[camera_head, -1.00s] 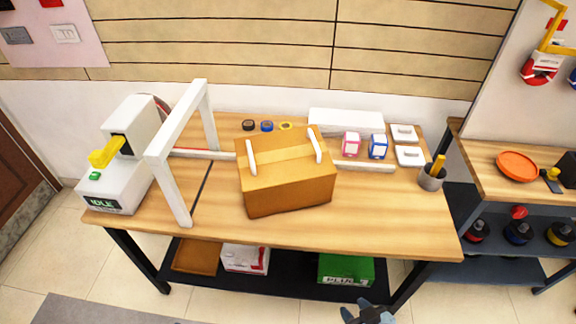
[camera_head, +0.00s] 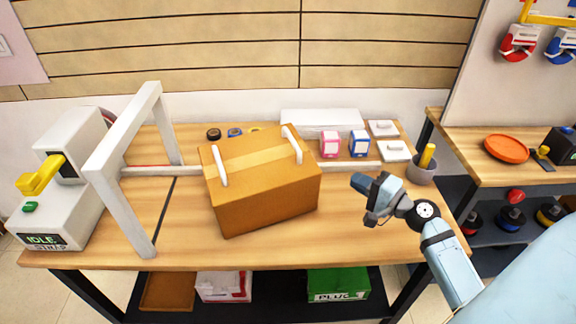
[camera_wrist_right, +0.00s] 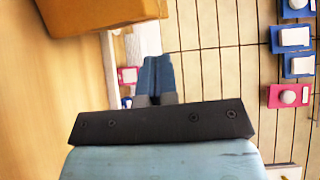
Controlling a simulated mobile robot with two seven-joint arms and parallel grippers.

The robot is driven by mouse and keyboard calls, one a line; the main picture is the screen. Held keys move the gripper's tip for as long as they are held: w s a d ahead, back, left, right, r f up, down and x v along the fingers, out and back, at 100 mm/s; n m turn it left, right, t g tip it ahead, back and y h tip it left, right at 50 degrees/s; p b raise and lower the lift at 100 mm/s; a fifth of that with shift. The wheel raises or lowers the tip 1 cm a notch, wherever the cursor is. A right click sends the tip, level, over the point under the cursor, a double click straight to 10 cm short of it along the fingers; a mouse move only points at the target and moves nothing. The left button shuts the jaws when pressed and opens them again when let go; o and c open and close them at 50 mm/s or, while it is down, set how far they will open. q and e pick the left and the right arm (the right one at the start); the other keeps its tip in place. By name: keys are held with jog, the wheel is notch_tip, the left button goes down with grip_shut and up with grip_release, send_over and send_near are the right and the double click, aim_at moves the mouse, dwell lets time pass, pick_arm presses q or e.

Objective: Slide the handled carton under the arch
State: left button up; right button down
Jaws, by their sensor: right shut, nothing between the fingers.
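The handled carton (camera_head: 262,190) is a brown box with a tan tape strip and two white handles on top. It stands on the wooden table, slightly turned, right of the white arch (camera_head: 128,165). The arch spans the table in front of the white machine. My right gripper (camera_head: 358,183) is shut and empty, above the table to the right of the carton and apart from it. In the right wrist view my closed fingers (camera_wrist_right: 156,78) show, with the carton (camera_wrist_right: 100,12) at the upper left. My left gripper is not in view.
The white strapping machine (camera_head: 60,190) with a yellow lever and an "IDLE" display is at the left. A white rail runs behind the carton. Small pink and blue boxes (camera_head: 359,144) and a grey pen cup (camera_head: 421,170) stand at the back right. The front right tabletop is clear.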

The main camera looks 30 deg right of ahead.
aim_at(311, 168)
jog(key=p+x, duration=0.1)
jog(key=x, duration=0.3)
jog(key=a+p+x, duration=0.1)
jog(key=x, duration=0.3)
jog(key=a+r+p+x, duration=0.1)
jog(key=x, duration=0.3)
jog(key=shift+s+p, duration=0.2)
jog(key=shift+p, duration=0.1)
jog(key=shift+w+a+f, duration=0.1)
jog(key=shift+w+a, duration=0.15)
jog(key=shift+a, duration=0.15)
